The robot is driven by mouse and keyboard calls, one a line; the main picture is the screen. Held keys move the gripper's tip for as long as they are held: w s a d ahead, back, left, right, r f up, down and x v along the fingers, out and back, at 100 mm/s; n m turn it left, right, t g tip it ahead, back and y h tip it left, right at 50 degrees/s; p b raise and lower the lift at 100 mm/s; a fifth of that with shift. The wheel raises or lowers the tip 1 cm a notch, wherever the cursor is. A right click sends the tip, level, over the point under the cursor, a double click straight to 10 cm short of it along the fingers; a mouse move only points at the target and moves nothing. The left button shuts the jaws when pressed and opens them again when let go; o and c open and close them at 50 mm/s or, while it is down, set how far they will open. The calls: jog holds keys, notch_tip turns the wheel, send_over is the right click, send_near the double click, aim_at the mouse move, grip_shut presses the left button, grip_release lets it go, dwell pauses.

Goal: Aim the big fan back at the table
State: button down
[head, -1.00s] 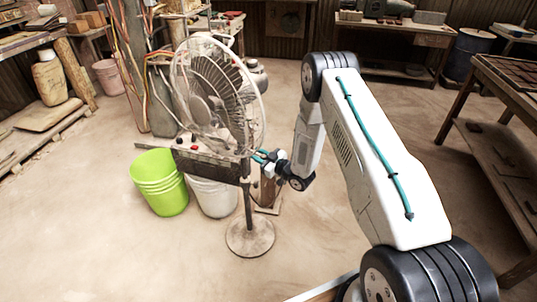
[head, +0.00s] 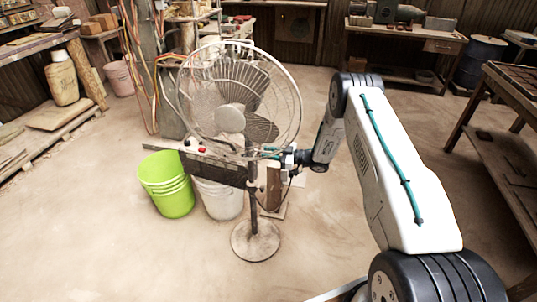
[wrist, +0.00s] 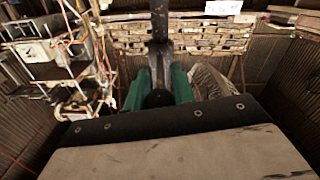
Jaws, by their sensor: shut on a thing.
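The big fan (head: 230,118) stands on a dark pole with a round base (head: 255,240) in the head view. Its wire cage faces roughly toward my camera, turned a little to the left. A control box (head: 215,168) with a red knob sits below the cage. My gripper (head: 273,152), with teal fingers, is at the lower right of the cage. In the wrist view my gripper (wrist: 158,88) is shut on a dark bar (wrist: 160,50) of the fan; its contact point is partly hidden. A wooden table (head: 500,165) stands at the right edge.
A green bucket (head: 166,185) and a white bucket (head: 220,198) stand close to the fan's left. A wooden block (head: 273,187) stands just behind the pole. Benches line the back and left walls. The floor in front and at the left is clear.

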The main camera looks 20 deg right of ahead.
jog(key=shift+w+a+r, duration=0.1)
jog(key=shift+a+r, duration=0.05)
jog(key=shift+r, duration=0.05)
jog(key=c, duration=1.2)
grip_release()
jog(key=shift+a, duration=0.15)
jog(key=shift+o, duration=0.2)
jog(key=shift+d+f, duration=0.1)
jog(key=shift+d, duration=0.1)
jog(key=v, duration=0.7)
jog(key=shift+s+d, duration=0.25)
jog(key=shift+d, duration=0.1)
